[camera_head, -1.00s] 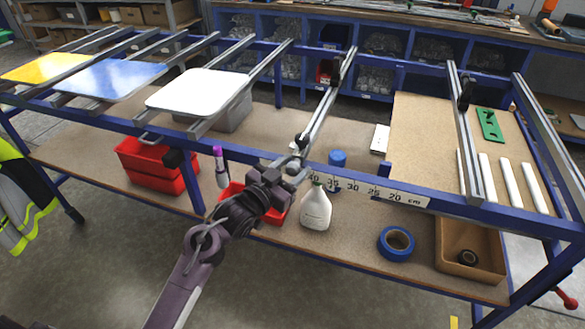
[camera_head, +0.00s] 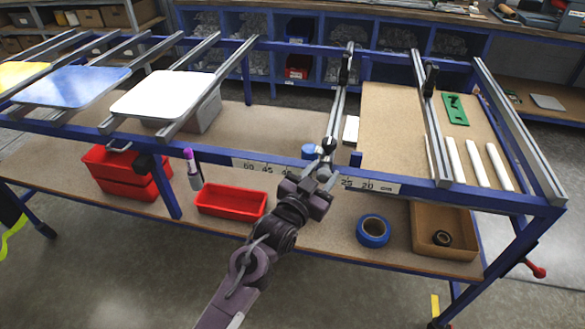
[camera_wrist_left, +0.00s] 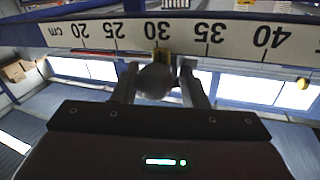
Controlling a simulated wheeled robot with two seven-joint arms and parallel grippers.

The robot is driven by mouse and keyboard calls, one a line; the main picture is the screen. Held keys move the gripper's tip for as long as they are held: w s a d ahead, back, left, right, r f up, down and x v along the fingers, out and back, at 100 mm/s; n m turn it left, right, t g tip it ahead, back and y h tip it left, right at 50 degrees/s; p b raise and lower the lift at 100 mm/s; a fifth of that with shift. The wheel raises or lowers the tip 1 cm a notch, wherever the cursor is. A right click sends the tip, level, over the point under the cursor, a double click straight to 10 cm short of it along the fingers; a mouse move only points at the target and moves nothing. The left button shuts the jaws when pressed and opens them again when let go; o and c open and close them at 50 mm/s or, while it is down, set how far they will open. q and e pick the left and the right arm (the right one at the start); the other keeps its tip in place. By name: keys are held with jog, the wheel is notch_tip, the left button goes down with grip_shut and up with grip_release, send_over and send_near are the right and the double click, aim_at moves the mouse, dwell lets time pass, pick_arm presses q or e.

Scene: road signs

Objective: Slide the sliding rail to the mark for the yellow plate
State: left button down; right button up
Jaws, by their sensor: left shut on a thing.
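The sliding rail (camera_head: 338,105) is a grey metal bar lying across the blue table frame, with a black clamp at its far end and a dark round knob (camera_head: 328,145) at its near end. My left gripper (camera_head: 325,172) is shut on this knob, which shows between the fingers in the left wrist view (camera_wrist_left: 155,81). There the scale strip (camera_wrist_left: 185,34) reads 20 to 40 cm, and the knob is just below the 30. A small yellow piece (camera_wrist_left: 163,58) shows behind the knob. The yellow plate (camera_head: 18,74) is at the far left. My right gripper is not in view.
A blue plate (camera_head: 72,86) and a white plate (camera_head: 165,95) lie on rails to the left. Another rail (camera_head: 432,120) with a black clamp stands to the right. A red tray (camera_head: 231,201), blue tape (camera_head: 373,231) and a cardboard box (camera_head: 444,232) are on the lower shelf.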

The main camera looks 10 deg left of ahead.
pick_arm(q)
jog(key=shift+d+f, duration=0.1)
jog(key=shift+d, duration=0.6)
jog(key=c, duration=1)
grip_release()
jog(key=shift+c, duration=0.2)
jog(key=shift+a, duration=0.1)
jog(key=shift+s, duration=0.15)
jog(key=shift+s+a, duration=0.2)
jog(key=shift+s, duration=0.1)
jog(key=b+v, duration=0.1)
jog(key=v, duration=0.6)
